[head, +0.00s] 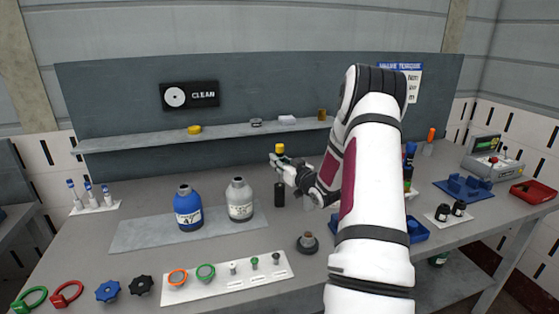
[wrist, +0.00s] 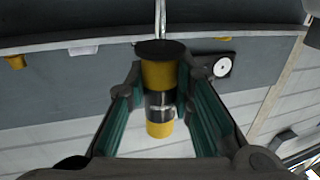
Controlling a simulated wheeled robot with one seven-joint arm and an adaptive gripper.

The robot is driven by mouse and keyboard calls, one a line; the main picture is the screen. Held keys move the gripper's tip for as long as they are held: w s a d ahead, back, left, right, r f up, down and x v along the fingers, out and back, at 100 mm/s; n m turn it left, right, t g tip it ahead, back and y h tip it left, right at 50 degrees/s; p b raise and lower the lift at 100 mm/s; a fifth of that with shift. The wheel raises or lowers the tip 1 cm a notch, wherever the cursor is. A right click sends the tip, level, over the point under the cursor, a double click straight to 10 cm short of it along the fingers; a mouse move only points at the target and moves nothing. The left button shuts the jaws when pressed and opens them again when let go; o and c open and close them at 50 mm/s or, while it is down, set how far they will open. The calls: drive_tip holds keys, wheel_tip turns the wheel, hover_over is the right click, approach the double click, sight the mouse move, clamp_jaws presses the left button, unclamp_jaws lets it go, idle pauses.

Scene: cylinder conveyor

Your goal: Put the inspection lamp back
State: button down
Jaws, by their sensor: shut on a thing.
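The inspection lamp, a yellow and black cylinder, is held in my gripper (wrist: 160,112). In the wrist view the lamp (wrist: 157,75) shows a dark round end, yellow bands and a black middle band between the two fingers. In the head view its yellow end (head: 280,148) sticks up above my gripper (head: 281,164), which is over the back middle of the bench. A black cylinder (head: 279,194) shows just below the gripper; I cannot tell whether it is joined to the lamp. A dark grey round holder-like piece (head: 307,243) sits on the bench nearer the front.
A blue bottle (head: 188,209) and a grey bottle (head: 240,201) stand left of the gripper. A shelf (head: 225,131) with small items runs behind. A white strip with rings and pegs (head: 225,283) lies in front. My arm hides part of the right side.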

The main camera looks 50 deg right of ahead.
drive_tip(key=shift+f+b, duration=1.1)
drive_tip(key=shift+f, duration=2.25)
drive_tip(key=c, duration=1.3)
unclamp_jaws()
drive_tip(key=shift+r, duration=0.1)
drive_tip(key=shift+r+p, duration=1.7)
drive_tip(key=shift+r, duration=1.25)
drive_tip(key=shift+f, duration=0.1)
